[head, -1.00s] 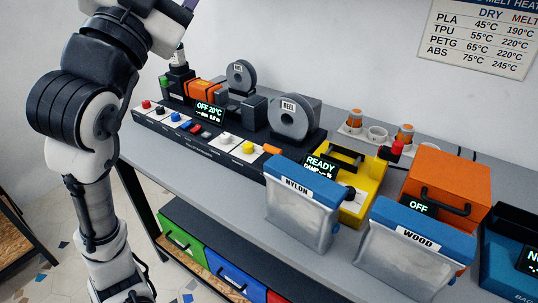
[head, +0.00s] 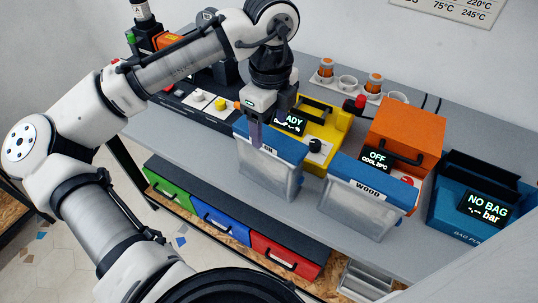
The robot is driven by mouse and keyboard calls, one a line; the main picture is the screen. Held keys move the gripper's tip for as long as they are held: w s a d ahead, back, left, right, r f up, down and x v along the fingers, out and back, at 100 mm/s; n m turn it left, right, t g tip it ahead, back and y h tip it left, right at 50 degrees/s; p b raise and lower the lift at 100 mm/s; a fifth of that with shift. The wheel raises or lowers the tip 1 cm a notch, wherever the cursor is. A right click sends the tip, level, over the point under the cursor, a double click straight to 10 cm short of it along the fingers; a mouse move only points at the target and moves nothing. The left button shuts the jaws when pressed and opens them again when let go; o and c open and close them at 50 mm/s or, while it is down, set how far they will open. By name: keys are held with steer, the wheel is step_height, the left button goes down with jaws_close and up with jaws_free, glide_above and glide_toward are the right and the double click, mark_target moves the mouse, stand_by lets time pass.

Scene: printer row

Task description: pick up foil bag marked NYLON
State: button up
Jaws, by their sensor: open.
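The foil bag marked NYLON (head: 270,178) is silver with a blue top band. It stands upright at the front edge of the bench, and its label is mostly covered by my gripper, with only the last letters showing. My gripper (head: 270,128) points down at the blue band, its fingers apart. One finger overlaps the front of the band in the picture, and the other is farther back. I cannot tell whether either finger touches the bag.
The foil bag marked WOOD (head: 355,208) stands close to the right. Behind are a yellow machine (head: 322,130), an orange box (head: 405,128) reading OFF and a blue machine (head: 480,205) reading NO BAG. Coloured drawers (head: 220,222) are below the bench.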

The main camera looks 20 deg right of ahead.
mark_target(269, 160)
steer(key=shift+w+f+p, duration=0.2)
steer(key=shift+f+p, duration=0.7)
steer(key=shift+f, duration=2.95)
steer(key=c, duration=1.3)
steer(key=shift+r, duration=0.1)
